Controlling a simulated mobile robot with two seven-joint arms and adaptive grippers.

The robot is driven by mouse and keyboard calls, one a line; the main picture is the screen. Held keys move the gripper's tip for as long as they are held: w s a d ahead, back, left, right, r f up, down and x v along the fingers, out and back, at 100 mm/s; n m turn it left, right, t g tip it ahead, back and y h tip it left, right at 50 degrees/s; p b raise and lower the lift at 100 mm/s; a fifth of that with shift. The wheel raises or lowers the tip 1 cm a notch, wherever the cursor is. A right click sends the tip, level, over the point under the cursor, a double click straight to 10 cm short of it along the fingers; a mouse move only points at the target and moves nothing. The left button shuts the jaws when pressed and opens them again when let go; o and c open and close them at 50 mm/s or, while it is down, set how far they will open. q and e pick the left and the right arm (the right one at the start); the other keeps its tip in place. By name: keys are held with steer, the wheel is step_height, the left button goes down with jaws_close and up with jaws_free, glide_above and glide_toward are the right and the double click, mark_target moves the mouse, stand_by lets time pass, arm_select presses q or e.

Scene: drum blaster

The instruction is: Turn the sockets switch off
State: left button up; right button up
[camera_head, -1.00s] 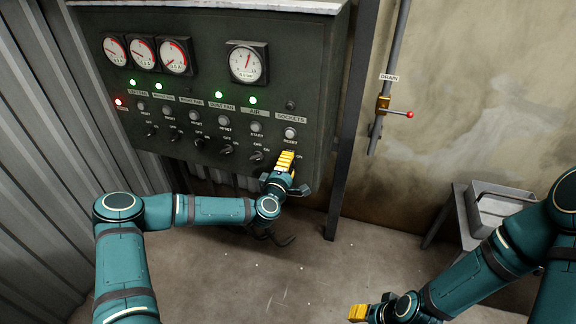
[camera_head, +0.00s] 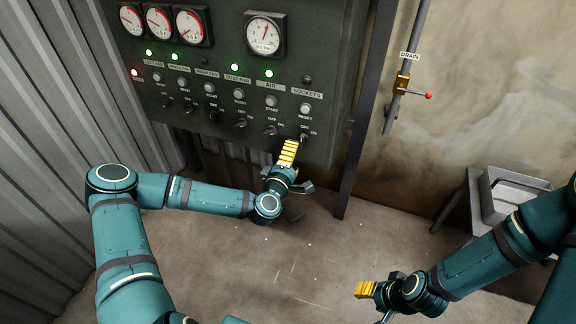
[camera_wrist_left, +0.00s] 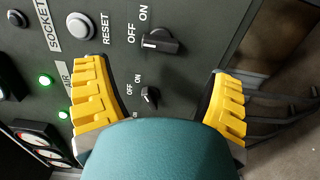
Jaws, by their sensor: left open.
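The sockets switch (camera_head: 303,138) is a small dark knob at the lower right of the control panel, under the SOCKETS label (camera_head: 307,94). In the left wrist view the knob (camera_wrist_left: 161,43) shows large, and its white mark points left, toward the OFF word. The sockets lamp (camera_head: 307,80) is dark. My left gripper (camera_head: 291,160) is just below the knob in the head view. In the left wrist view it (camera_wrist_left: 156,72) is open and empty, its yellow fingers apart from the knob. My right gripper (camera_head: 370,295) is low at the right, its opening unclear.
The panel (camera_head: 325,125) carries gauges, several green lamps, one red lamp and a row of similar knobs. A smaller-looking knob (camera_wrist_left: 150,96) lies between my left fingers in the wrist view. A drain pipe with a red-tipped lever (camera_head: 416,93) and a metal tray (camera_head: 515,180) are on the right.

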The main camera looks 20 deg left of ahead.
arm_select(q)
steer(key=shift+s, duration=2.15)
steer(key=s+d+f+m+g+h, duration=0.6)
steer(key=s+d+f+m+g, duration=0.3)
steer(key=d, duration=0.5)
steer(key=s+a+f+m+g+y, duration=0.1)
steer(key=s+a+f+m+g, duration=0.1)
steer(key=s, duration=0.4)
steer(key=s+a+f+m+g+y, duration=0.1)
steer(key=s+f+m+g, duration=0.2)
steer(key=s+m+g, duration=0.2)
steer(key=shift+s+a+f+y, duration=0.2)
steer(key=shift+s+a+y, duration=0.2)
steer(key=shift+s, duration=0.7)
